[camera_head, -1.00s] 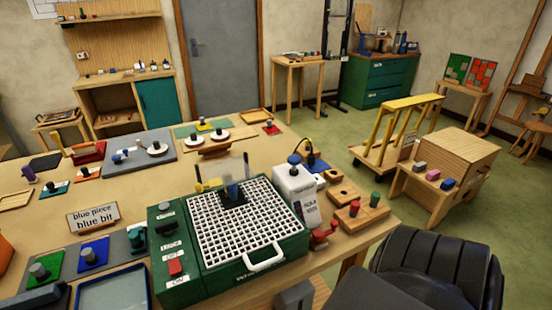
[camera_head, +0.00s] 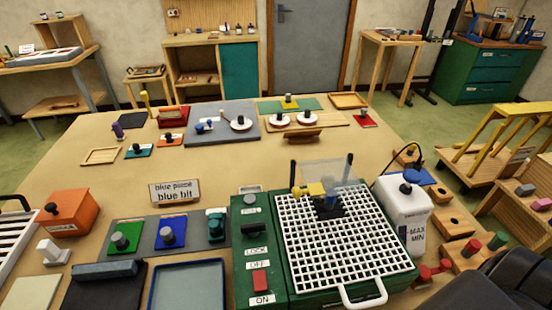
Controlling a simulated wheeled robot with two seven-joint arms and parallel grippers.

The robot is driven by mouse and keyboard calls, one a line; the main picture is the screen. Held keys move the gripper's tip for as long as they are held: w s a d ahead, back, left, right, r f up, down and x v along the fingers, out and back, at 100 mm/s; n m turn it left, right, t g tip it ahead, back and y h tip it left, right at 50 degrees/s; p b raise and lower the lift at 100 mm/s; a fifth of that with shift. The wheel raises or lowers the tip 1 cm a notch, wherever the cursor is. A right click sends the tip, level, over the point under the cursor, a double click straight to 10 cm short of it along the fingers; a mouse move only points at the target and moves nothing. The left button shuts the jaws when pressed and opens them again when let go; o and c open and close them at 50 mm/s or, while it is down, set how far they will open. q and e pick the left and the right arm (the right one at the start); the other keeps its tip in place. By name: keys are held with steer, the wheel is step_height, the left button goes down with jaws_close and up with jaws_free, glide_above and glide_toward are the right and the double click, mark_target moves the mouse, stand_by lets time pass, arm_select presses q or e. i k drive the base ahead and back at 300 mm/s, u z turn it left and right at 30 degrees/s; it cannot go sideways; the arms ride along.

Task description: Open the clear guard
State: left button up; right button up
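The clear guard (camera_head: 326,172) is a see-through pane between two dark posts at the back of the green grinder-like machine (camera_head: 243,292). It looks raised, roughly upright, above the white grid top (camera_head: 340,245). A small yellow part (camera_head: 308,190) and a blue-grey part on a black block (camera_head: 328,207) are close in front of it or below it; the exact contact is unclear. Neither of my grippers shows in the view.
A red switch (camera_head: 260,281) is on the machine's left panel, and a white handle (camera_head: 364,296) is at its front. A white tank (camera_head: 403,213) stands at its right. A sign (camera_head: 175,192) and coloured blocks stand left. Bare table lies behind the sign.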

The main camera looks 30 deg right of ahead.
mark_target(316, 189)
steer(key=z, duration=0.05)
steer(key=i, duration=0.15)
steer(key=z, duration=1)
